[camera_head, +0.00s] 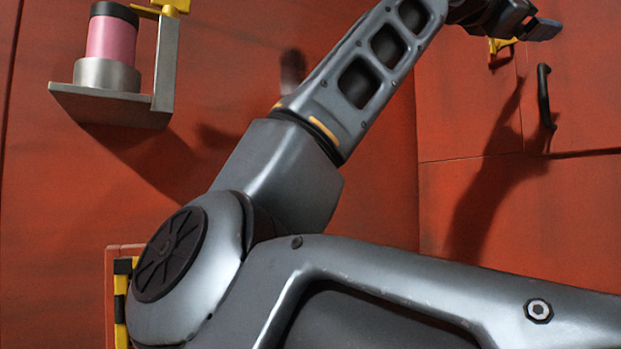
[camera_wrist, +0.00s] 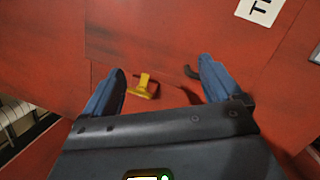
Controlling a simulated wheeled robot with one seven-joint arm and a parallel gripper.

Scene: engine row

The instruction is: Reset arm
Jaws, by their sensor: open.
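My gripper (camera_wrist: 160,90) is open in the wrist view, its two blue-grey fingers spread apart with nothing held between them. Beyond the fingers is a red panel wall (camera_wrist: 170,40). In the head view my arm reaches up from the lower right, bends at the elbow on the left, and extends to the upper right. My gripper (camera_head: 545,29) is partly visible there near the top right, close to the red wall.
A yellow handle (camera_wrist: 143,87) sits on the wall beyond my fingers, with a dark handle (camera_wrist: 191,72) beside it. The dark handle also shows in the head view (camera_head: 545,95). A pink canister (camera_head: 111,40) stands on a grey bracket (camera_head: 165,65) at upper left.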

